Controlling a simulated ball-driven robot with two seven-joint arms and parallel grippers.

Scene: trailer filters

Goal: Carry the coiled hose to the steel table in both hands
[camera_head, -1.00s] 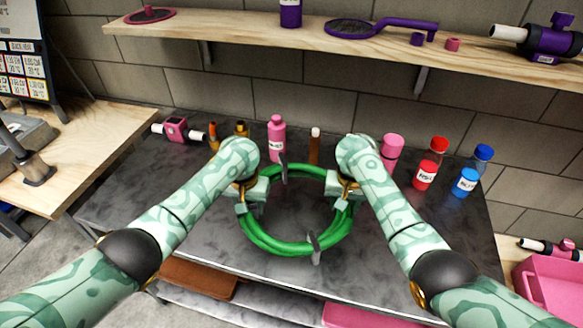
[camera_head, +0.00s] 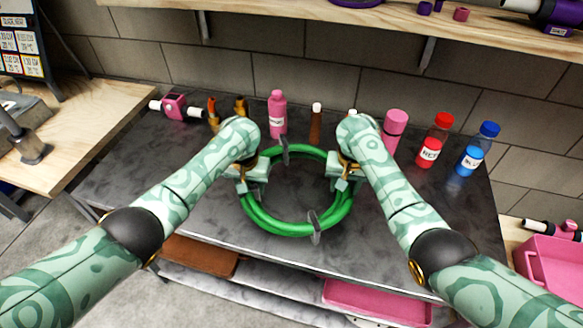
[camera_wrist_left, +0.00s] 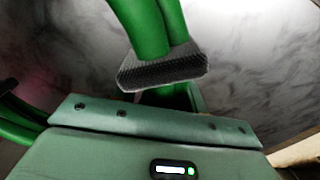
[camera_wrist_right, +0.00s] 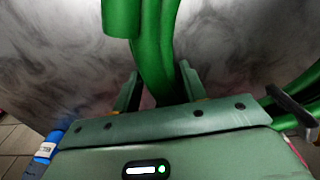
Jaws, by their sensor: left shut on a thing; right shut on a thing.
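The coiled green hose (camera_head: 285,226) is a ring with grey ties at its far and near sides. It is over the dark steel table (camera_head: 190,215) in the head view; I cannot tell whether it touches the top. My left gripper (camera_head: 246,184) is shut on the ring's left side. My right gripper (camera_head: 341,180) is shut on its right side. The hose runs between the jaws in the left wrist view (camera_wrist_left: 150,30), behind a dark ribbed pad, and in the right wrist view (camera_wrist_right: 155,60).
A wooden shelf (camera_head: 250,16) is above. The table's front is clear.

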